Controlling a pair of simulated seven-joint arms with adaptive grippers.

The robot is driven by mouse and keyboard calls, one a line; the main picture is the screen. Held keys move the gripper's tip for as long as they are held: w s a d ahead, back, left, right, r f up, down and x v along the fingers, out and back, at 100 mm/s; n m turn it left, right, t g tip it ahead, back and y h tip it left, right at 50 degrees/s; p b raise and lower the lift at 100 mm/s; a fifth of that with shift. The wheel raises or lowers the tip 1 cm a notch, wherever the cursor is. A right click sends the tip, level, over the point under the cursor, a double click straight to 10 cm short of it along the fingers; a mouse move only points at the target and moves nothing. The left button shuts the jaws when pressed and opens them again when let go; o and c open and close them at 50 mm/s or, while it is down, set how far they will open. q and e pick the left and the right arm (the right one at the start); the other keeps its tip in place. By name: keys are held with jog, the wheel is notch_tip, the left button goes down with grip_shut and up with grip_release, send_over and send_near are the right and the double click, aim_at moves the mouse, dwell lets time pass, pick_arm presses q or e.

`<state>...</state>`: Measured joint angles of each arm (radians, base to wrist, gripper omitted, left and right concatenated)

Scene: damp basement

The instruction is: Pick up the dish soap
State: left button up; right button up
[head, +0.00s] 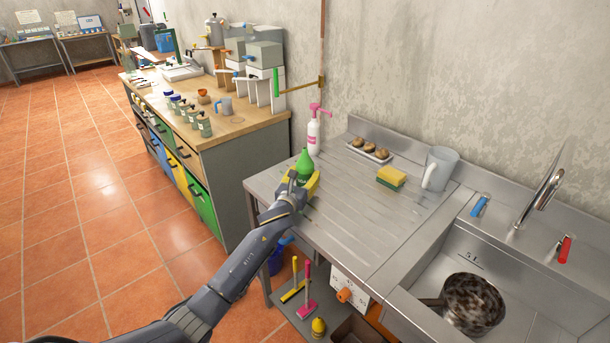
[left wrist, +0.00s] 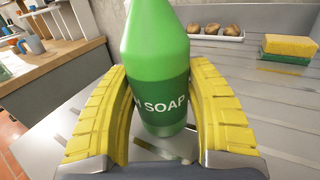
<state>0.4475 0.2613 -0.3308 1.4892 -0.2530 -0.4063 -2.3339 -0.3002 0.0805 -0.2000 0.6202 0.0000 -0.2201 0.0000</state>
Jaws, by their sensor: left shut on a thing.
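The dish soap is a green bottle (head: 304,163) near the left end of the steel sink counter in the head view. In the left wrist view the bottle (left wrist: 157,50) stands upright between my yellow fingers, with a dark green label reading "SOAP". My left gripper (head: 301,182) is shut on the bottle, one finger on each side; it fills the lower part of the left wrist view (left wrist: 160,115). The bottle's lower part is partly hidden by the gripper in the head view. I cannot tell whether its base touches the counter. My right gripper is not in view.
A white spray bottle with a pink top (head: 314,135) stands behind the soap. A tray of brown items (head: 371,153), a sponge (head: 391,177) and a grey mug (head: 438,168) sit to the right. A pot (head: 473,303) is in the sink. The middle of the drainboard (head: 350,215) is clear.

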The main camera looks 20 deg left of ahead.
pick_arm(q)
jog(key=c, duration=0.6)
jog(key=shift+r, duration=0.2)
jog(key=shift+c, duration=0.2)
notch_tip(320, 180, up, 20)
jog(key=shift+f, duration=0.15)
